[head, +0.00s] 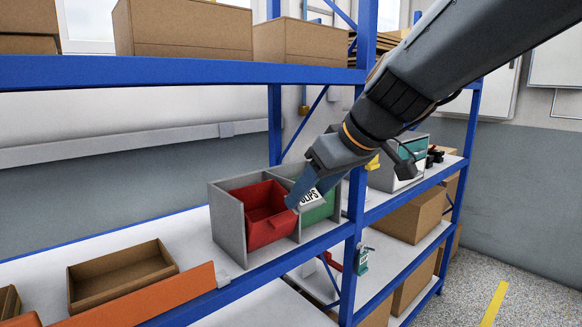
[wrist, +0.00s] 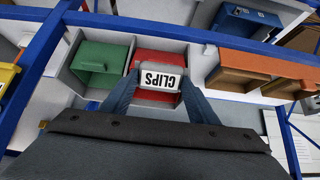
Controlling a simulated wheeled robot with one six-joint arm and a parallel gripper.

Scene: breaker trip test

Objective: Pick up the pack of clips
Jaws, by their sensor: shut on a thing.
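The pack of clips is a small pack with a white label reading "CLIPS". In the head view the pack of clips (head: 311,198) is partly hidden by my gripper (head: 308,190), in front of the bins. In the wrist view the pack (wrist: 161,80) sits between the two blue-grey fingers of my gripper (wrist: 160,92), which are shut on it. The label appears upside down there. A red bin (head: 266,222) and a green bin (head: 318,208) stand side by side in a grey holder (head: 232,240). The pack is over the red bin in the wrist view.
Blue shelf uprights (head: 352,235) and an upper blue beam (head: 180,72) frame the space around my arm. An open brown box (head: 120,275) and an orange strip (head: 140,300) lie left of the holder. Cardboard boxes (head: 410,215) stand on the lower shelf at right.

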